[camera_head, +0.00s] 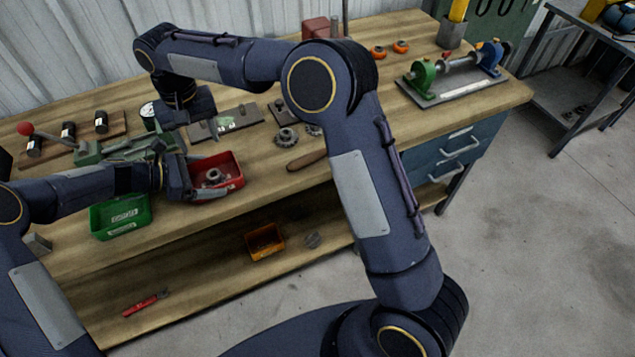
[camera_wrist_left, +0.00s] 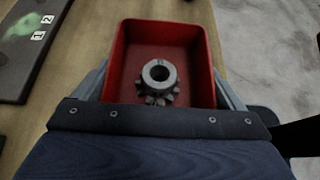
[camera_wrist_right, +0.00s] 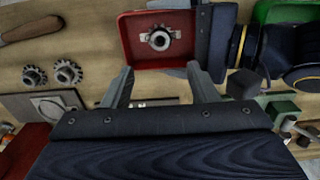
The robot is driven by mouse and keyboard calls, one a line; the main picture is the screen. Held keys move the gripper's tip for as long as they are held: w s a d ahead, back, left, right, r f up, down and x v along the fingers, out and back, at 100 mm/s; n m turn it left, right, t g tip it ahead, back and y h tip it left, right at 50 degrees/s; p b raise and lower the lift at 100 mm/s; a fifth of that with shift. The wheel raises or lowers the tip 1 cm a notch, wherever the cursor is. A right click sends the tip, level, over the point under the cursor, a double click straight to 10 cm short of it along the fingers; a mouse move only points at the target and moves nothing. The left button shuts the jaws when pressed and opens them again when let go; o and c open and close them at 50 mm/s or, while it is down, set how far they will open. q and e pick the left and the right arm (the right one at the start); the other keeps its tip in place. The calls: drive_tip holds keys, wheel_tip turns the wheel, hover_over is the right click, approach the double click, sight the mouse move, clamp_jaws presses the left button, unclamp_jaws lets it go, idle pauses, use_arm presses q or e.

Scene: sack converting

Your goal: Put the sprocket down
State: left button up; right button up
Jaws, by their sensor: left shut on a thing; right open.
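A grey toothed sprocket with a raised hub (camera_wrist_left: 158,74) sits inside the red bin (camera_wrist_left: 118,62), hub up. It also shows in the right wrist view (camera_wrist_right: 160,40) and in the head view (camera_head: 213,176). My left gripper (camera_head: 190,187) is shut on the red bin, with one finger along each side wall. My right gripper (camera_wrist_right: 160,76) is open and empty, near the bin, with nothing between its fingers. In the head view its fingertips are hard to make out.
Two loose gears (camera_head: 287,138) lie on the workbench (camera_head: 250,150) near a wooden-handled tool (camera_head: 307,160). A green bin (camera_head: 121,216) is at the front edge. A dark plate with a green patch (camera_head: 240,118) lies behind the red bin. An orange bin (camera_head: 265,243) stands on the lower shelf.

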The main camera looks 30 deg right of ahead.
drive_tip(key=s+d+r+t+y, duration=0.1)
drive_tip(key=s+d+r, duration=0.4)
drive_tip(key=s+d, duration=0.3)
drive_tip(key=s+d+r+t+y, duration=0.1)
drive_tip(key=s+d+r, duration=0.4)
drive_tip(key=d, duration=0.4)
drive_tip(key=s+d+f+t+y, duration=0.1)
drive_tip(key=s+f, duration=0.2)
drive_tip(key=s, duration=0.6)
drive_tip(key=s+d+f+m+t, duration=0.1)
drive_tip(key=s+f, duration=0.3)
drive_tip(key=s, duration=0.6)
drive_tip(key=shift+s+d+f+m+t+y, duration=0.2)
drive_tip(key=shift+s+d+m+t+y, duration=0.15)
drive_tip(key=shift+d+t, duration=0.45)
use_arm(q)
drive_tip(key=o, duration=0.5)
